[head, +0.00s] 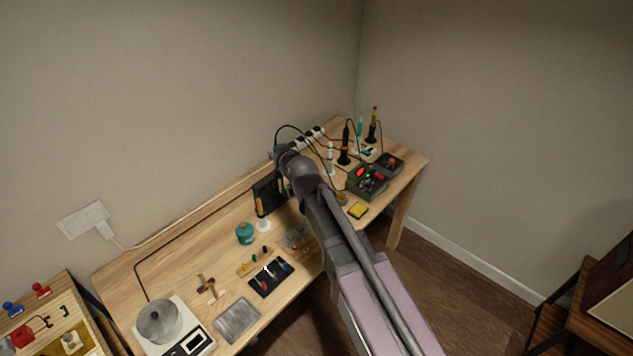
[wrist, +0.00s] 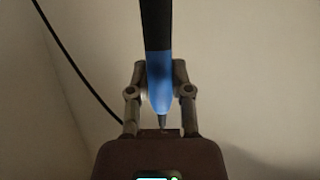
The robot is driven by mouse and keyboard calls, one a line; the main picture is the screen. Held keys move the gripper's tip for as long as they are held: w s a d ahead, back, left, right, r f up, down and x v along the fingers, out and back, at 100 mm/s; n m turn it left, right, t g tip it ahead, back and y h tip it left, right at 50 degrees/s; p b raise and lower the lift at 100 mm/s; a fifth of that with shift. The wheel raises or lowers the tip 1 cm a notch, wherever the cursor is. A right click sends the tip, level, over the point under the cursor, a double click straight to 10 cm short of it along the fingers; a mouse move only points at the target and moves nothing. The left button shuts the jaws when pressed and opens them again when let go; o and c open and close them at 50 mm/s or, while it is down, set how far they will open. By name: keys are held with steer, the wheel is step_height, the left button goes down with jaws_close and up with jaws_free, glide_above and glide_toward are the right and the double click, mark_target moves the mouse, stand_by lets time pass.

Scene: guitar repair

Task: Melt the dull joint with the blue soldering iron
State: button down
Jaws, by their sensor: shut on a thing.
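In the wrist view my gripper (wrist: 160,75) is shut on the blue soldering iron (wrist: 159,88). Its blue part sits between the two fingers, with a black part running up out of the picture and a dark narrow tip pointing down. In the head view my own arm reaches over the workbench and hides the gripper and most of what is beneath it. A greyish work area (head: 296,239) shows partly beside the arm. I cannot make out the dull joint in either view.
The wooden workbench (head: 190,255) stands against the wall. It carries a dark box (head: 267,196), a teal jar (head: 245,234), a black tray (head: 258,287), a grey plate (head: 236,320), a yellow sponge (head: 358,211) and a green box (head: 367,182). A black cable (wrist: 75,65) hangs left of the gripper.

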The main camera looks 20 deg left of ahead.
steer(key=shift+f, duration=0.1)
steer(key=shift+w+d+f+b, duration=0.1)
steer(key=shift+w+f+b, duration=0.05)
steer(key=shift+f+b, duration=0.3)
steer(key=w+d+f+n+g+b, duration=0.1)
steer(key=w+d+f+b, duration=0.3)
steer(key=f+b, duration=0.4)
steer(key=w+d+f+n+g+y+b, duration=0.1)
steer(key=w+d+f+b, duration=0.3)
steer(key=f+b, duration=0.4)
steer(key=shift+w+d+f+y+b, duration=0.3)
steer(key=shift+w+d+f+b, duration=0.15)
steer(key=shift+w, duration=0.45)
steer(key=shift+a+r, duration=0.1)
steer(key=shift+f, duration=0.2)
step_height(320, 180, down, 6)
steer(key=b, duration=0.6)
steer(key=shift+b, duration=0.3)
steer(key=shift+f+b, duration=0.7)
steer(key=shift+f, duration=0.1)
stand_by(2.7)
